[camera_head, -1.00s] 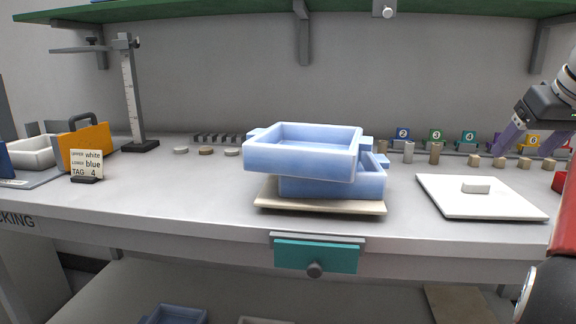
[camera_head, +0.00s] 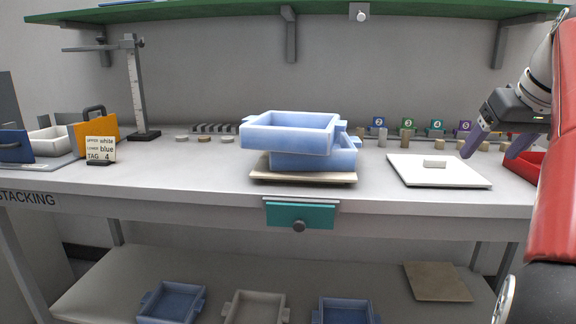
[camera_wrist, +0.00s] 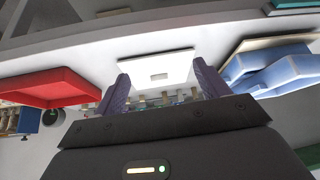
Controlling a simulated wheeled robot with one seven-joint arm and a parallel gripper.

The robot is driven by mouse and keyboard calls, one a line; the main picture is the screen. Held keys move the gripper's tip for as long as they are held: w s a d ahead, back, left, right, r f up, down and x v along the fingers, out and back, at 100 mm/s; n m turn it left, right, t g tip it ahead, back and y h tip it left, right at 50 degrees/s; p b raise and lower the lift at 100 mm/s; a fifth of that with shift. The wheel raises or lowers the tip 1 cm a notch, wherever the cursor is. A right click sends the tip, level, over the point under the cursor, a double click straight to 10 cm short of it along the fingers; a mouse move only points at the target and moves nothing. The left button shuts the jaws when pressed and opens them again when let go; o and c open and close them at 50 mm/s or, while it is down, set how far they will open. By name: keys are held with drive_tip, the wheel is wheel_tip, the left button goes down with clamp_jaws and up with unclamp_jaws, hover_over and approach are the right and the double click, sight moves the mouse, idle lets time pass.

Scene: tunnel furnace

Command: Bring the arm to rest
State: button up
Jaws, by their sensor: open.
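My gripper (camera_head: 493,150) is at the right of the head view, open and empty, with its purple fingers apart above the back right of the bench. In the wrist view its two fingers (camera_wrist: 160,92) stand wide apart with nothing between them. My red arm fills the right edge of the head view. A white board (camera_head: 440,177) with a small pale block (camera_head: 434,164) lies on the bench, left of and below the gripper in the picture. Both also show beyond the fingers in the wrist view.
Two blue trays (camera_head: 290,133) sit stacked askew on a beige board (camera_head: 300,177) mid-bench. A red tray (camera_head: 522,168) is beside my arm. Small cylinders and numbered tags line the back. A green shelf (camera_head: 215,12) hangs above. A card (camera_head: 100,149) and height gauge (camera_head: 136,90) stand left.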

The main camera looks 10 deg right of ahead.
drive_tip(key=a+f, duration=0.5)
drive_tip(key=a, duration=0.4)
drive_tip(key=s+a+f, duration=0.4)
drive_tip(key=a+f, duration=0.1)
drive_tip(key=f, duration=0.3)
drive_tip(key=s+a+f, duration=0.5)
drive_tip(key=a+f, duration=0.1)
drive_tip(key=f, duration=0.2)
drive_tip(key=s+a+f+n, duration=0.1)
drive_tip(key=s+a+f, duration=0.4)
drive_tip(key=f, duration=0.3)
drive_tip(key=shift+a+f+g, duration=0.15)
drive_tip(key=shift+a+g, duration=0.25)
